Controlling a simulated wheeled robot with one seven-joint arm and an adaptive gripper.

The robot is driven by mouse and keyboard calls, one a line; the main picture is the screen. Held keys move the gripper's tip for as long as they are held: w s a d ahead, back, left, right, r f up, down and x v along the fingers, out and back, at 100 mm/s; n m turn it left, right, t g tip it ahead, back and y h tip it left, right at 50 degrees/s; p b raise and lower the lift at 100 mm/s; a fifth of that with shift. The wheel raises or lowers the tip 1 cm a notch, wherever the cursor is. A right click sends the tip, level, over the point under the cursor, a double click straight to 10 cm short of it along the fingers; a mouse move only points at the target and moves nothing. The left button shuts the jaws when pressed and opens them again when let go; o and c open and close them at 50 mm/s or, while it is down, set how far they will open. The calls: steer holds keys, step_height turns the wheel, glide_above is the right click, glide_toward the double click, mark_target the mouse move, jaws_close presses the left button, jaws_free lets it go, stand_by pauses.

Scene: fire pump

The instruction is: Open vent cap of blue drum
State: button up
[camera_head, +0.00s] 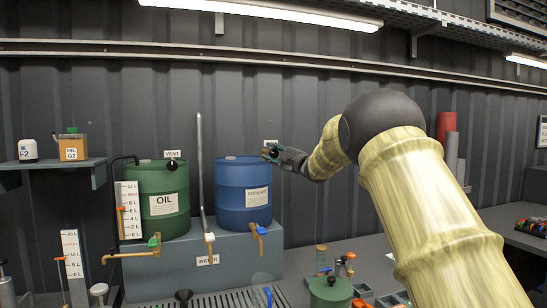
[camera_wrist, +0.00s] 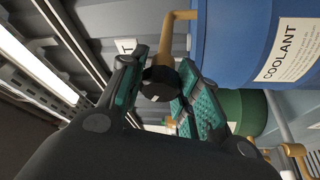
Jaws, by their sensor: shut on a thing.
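The blue drum (camera_head: 230,180) stands on a grey block at the middle left of the head view, with a COOLANT label on its side. In the wrist view the blue drum (camera_wrist: 228,45) fills the upper right. A tan pipe (camera_wrist: 167,38) beside the drum leads to a dark faceted vent cap (camera_wrist: 158,84). My gripper (camera_head: 270,152) is at the drum's upper right edge in the head view. In the wrist view my gripper (camera_wrist: 163,88) has its teal pads on either side of the cap, shut on it. The cap is hidden by the fingers in the head view.
A green OIL drum (camera_head: 156,188) with its own black vent cap (camera_head: 172,165) stands left of the blue drum. A thin upright pipe (camera_head: 200,165) rises between them. Brass taps project in front. A dark ribbed wall (camera_head: 300,100) is close behind. A shelf (camera_head: 55,164) is at left.

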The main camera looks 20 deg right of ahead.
steer(key=n+g, duration=0.1)
steer(key=n, duration=0.1)
steer(key=n+g, duration=0.1)
steer(key=n, duration=0.2)
steer(key=shift+f+n, duration=0.15)
steer(key=shift+n, duration=0.15)
steer(key=n+g+h, duration=0.1)
steer(key=n, duration=0.1)
steer(key=shift+f+n, duration=0.1)
steer(key=shift+n, duration=0.3)
steer(key=shift+f+n+g+h, duration=0.1)
steer(key=shift+n+g+h, duration=0.3)
steer(key=shift+n+h, duration=0.55)
steer(key=shift+n+y, duration=0.25)
steer(key=shift+n, duration=0.1)
steer(key=o, duration=1.1)
steer(key=shift+c, duration=0.2)
steer(key=shift+s+r, duration=0.1)
steer(key=shift+r, duration=0.1)
steer(key=v, duration=1.2)
